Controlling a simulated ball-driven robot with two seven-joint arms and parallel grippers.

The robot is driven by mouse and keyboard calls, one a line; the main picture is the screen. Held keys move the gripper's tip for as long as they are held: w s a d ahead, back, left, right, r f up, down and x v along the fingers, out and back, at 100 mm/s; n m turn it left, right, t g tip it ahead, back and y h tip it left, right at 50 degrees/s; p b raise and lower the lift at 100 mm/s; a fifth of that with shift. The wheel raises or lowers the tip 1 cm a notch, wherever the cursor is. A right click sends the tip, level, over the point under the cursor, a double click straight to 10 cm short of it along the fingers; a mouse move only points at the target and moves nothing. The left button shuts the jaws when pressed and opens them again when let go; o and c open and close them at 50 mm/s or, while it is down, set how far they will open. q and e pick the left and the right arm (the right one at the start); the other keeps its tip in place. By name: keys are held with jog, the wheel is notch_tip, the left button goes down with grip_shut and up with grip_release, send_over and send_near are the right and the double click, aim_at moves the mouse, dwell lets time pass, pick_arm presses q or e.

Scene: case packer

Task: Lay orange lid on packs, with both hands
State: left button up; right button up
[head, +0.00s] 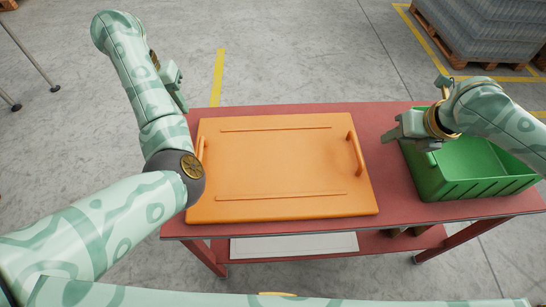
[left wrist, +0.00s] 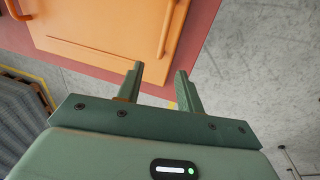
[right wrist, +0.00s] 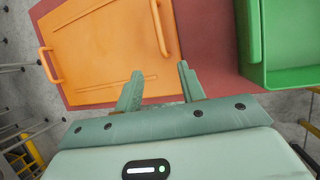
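The orange lid (head: 275,170) lies flat on the red table, with an upright handle near each side edge. The right handle (head: 356,152) is in full view; the left handle (head: 201,150) is partly behind my left arm. The lid also shows in the left wrist view (left wrist: 115,22) and the right wrist view (right wrist: 105,48). My left gripper (head: 177,88) is open and empty, past the lid's far left corner. My right gripper (head: 392,136) is open and empty, to the right of the right handle and apart from it. No packs are visible.
A green crate (head: 470,187) stands on the table (head: 390,185) at the right, under my right arm; the part I see inside is empty. A white panel (head: 295,245) lies on the lower shelf. Wrapped pallet stacks (head: 490,30) stand on the floor at the back right.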

aim_at(359, 151)
pick_arm(q)
jog(key=d+f, duration=0.1)
jog(key=f, duration=0.5)
jog(key=w+f, duration=0.1)
jog(key=f, duration=0.5)
jog(key=d+f, duration=0.1)
jog(key=f, duration=0.5)
jog(key=shift+w+d+f+b, duration=0.1)
jog(key=shift+w+d+b, duration=0.15)
jog(key=shift+d+b, duration=0.1)
pick_arm(e)
jog(key=x, duration=1.9)
jog(key=shift+d, duration=0.1)
pick_arm(q)
jog(key=shift+c, duration=0.4)
pick_arm(e)
jog(key=shift+c, duration=0.3)
pick_arm(q)
grip_shut()
pick_arm(e)
grip_shut()
jog(key=shift+w+r, duration=0.15)
